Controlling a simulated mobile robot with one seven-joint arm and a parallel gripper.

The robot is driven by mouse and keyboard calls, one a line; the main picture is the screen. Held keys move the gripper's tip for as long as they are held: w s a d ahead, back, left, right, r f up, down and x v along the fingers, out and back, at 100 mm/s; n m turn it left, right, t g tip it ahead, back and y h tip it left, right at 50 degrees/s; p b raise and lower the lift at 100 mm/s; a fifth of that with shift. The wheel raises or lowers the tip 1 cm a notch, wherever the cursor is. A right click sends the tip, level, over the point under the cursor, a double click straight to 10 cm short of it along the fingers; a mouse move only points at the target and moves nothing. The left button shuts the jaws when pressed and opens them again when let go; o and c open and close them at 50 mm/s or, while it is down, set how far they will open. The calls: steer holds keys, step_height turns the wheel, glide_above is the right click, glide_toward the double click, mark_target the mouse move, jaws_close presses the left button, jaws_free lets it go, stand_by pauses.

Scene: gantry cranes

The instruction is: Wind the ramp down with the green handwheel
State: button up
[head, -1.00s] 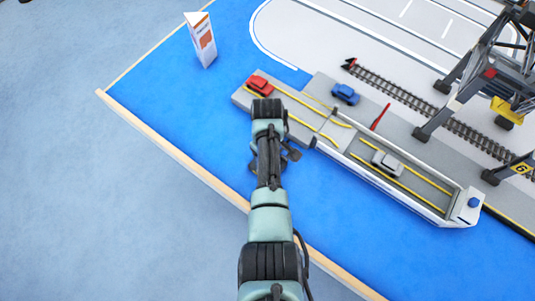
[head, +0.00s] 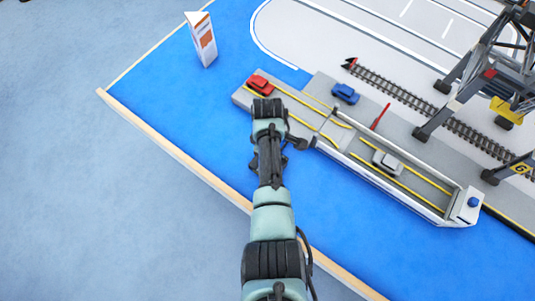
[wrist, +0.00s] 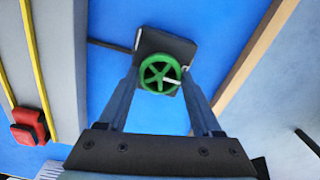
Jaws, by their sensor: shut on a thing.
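The green handwheel (wrist: 158,74) sits on a dark block in the wrist view. My gripper (wrist: 161,78) has a finger on each side of the wheel and is shut on it. In the head view my gripper's end is mostly hidden by my own arm, and the handwheel does not show. A grey ramp section (head: 337,132) with yellow lines lies between the grey pier and the white ship (head: 430,205). I cannot tell its exact tilt.
A red car (head: 260,85) stands on the pier, also seen in the wrist view (wrist: 27,126). A blue car (head: 345,94) stands on the quay and a grey car (head: 387,163) on the ship. A crane (head: 470,90) rises at right. A wooden edge (head: 165,149) borders the blue water.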

steer(key=o, duration=1.4)
steer(key=shift+c, duration=0.2)
step_height(320, 180, up, 13)
